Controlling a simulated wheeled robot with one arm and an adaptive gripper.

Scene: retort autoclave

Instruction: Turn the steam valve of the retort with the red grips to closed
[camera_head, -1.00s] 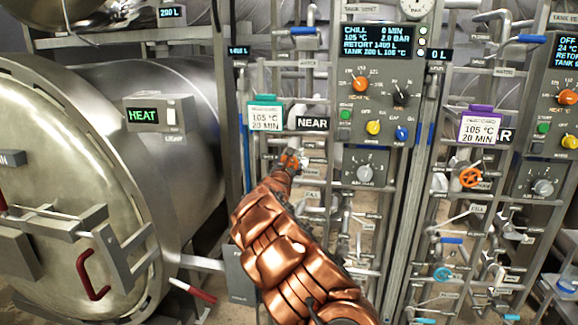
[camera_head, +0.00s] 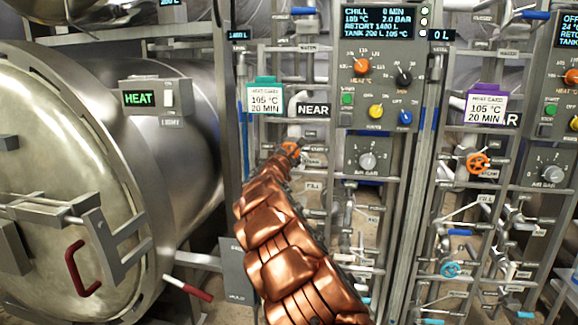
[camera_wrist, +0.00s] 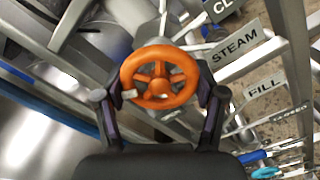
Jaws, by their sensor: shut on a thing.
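The retort (camera_head: 70,190) with red grips (camera_head: 80,268) on its door stands at the left in the head view, its box reading HEAT. The orange steam valve wheel (camera_wrist: 158,77) is in the middle of the wrist view, beside a STEAM label (camera_wrist: 236,54). My gripper (camera_wrist: 158,97) is shut on this wheel, one finger at each side of its rim. In the head view the wheel (camera_head: 290,150) shows only in part at the end of my copper arm, under the NEAR label (camera_head: 313,110).
The near control panel (camera_head: 385,70) reads CHILL, 0 MIN, 100 °C and 2.0 BAR. A second orange wheel (camera_head: 478,161) is on the panel to the right. Pipes and a FILL label (camera_wrist: 265,88) lie close beside the gripper.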

